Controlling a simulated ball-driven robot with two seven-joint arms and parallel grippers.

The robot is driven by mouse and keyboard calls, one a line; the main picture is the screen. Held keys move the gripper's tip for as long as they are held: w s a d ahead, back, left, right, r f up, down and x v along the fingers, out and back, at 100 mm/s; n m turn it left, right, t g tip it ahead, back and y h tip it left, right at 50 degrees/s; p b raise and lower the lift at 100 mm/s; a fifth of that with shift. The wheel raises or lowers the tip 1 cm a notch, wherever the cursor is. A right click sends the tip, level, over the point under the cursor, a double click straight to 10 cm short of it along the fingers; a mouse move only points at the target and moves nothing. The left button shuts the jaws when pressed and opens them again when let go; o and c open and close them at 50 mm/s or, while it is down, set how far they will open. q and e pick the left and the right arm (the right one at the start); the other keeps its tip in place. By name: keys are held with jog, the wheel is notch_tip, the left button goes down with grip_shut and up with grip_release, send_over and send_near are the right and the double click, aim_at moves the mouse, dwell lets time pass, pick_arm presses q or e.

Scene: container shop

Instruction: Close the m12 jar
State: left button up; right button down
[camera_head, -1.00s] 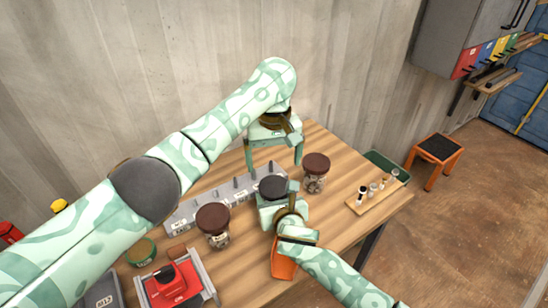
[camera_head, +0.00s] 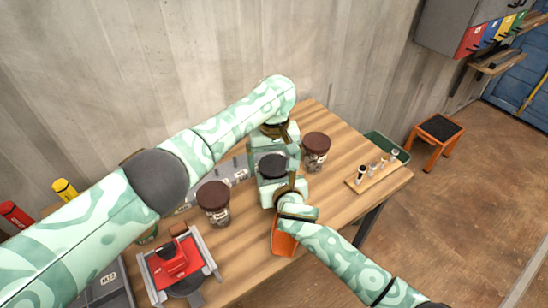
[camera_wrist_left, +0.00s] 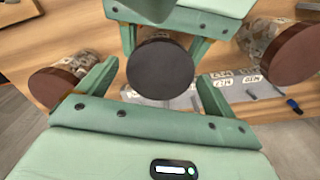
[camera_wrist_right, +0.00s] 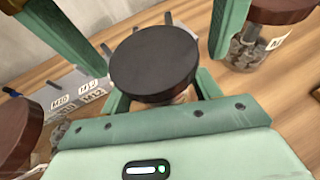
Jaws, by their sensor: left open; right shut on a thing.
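A jar with a black lid (camera_head: 272,167) stands in the middle of the table; its body is mostly hidden. My right gripper (camera_wrist_right: 162,95) is shut on this jar below the lid. My left gripper (camera_wrist_left: 158,82) is open, with its fingers either side of the black lid (camera_wrist_left: 160,70); I see no clear contact. In the right wrist view the black lid (camera_wrist_right: 153,62) lies over the jar's top, and the left gripper's fingers reach in from above. I cannot tell how tightly the lid sits or read the jar's label.
Brown-lidded jars stand at left (camera_head: 214,197) and right (camera_head: 316,148). A grey labelled rack (camera_wrist_right: 80,98) is behind. A red device (camera_head: 176,260) and an orange scoop (camera_head: 284,242) are near the front. A wooden holder with small vials (camera_head: 372,178) is at right, with bare tabletop around it.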

pick_arm(q)
jog(key=c, duration=1.1)
jog(key=m, duration=0.3)
jog(key=o, duration=1.1)
jog(key=shift+r, duration=2.3)
